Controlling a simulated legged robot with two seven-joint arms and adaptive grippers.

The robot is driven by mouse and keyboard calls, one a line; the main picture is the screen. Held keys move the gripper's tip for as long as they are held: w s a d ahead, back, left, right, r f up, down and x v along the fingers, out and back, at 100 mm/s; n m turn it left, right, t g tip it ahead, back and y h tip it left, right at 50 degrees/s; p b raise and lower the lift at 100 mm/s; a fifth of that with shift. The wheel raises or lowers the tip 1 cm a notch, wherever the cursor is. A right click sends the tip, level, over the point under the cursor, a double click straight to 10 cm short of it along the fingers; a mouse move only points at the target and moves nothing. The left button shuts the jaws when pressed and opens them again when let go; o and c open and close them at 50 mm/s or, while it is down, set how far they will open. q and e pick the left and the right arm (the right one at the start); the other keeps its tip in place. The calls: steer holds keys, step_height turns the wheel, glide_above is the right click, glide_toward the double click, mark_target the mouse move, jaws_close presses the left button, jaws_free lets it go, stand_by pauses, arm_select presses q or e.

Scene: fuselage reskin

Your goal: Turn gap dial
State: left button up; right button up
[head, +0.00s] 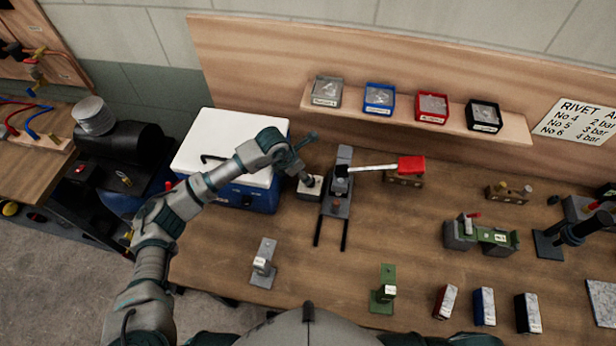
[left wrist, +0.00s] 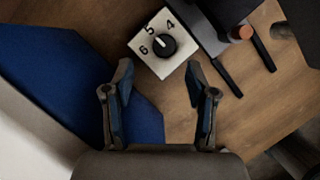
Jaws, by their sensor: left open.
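The gap dial is a black knob (left wrist: 165,46) on a white square plate (left wrist: 146,62) marked 4, 5 and 6. Its white pointer mark points up and left, roughly toward the 5. In the head view the dial (head: 311,184) sits on the bench between the cooler and a grey press-like tool (head: 341,182). My left gripper (head: 302,156) is above and beside the dial. In the left wrist view its open jaws (left wrist: 159,70) have nothing between them, and the knob lies just beyond the fingertips, apart from them. My right gripper is not in view.
A blue cooler with a white lid (head: 228,147) stands close left of the dial. A red-headed mallet (head: 410,166) with a pale handle lies right of the tool. Grey (head: 263,264) and green (head: 384,289) fixtures stand in front. A shelf (head: 451,117) holds several bins.

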arm_select(q)
steer(key=x, duration=0.5)
steer(key=shift+s+d+f, duration=0.15)
steer(key=shift+s+d, duration=0.05)
steer(key=shift+d, duration=0.25)
steer(key=shift+w+d+f, duration=0.2)
steer(key=shift+f, duration=0.2)
steer(key=shift+a, duration=0.2)
steer(key=shift+c, duration=1)
steer(key=shift+s+a+r, duration=0.1)
jaws_close()
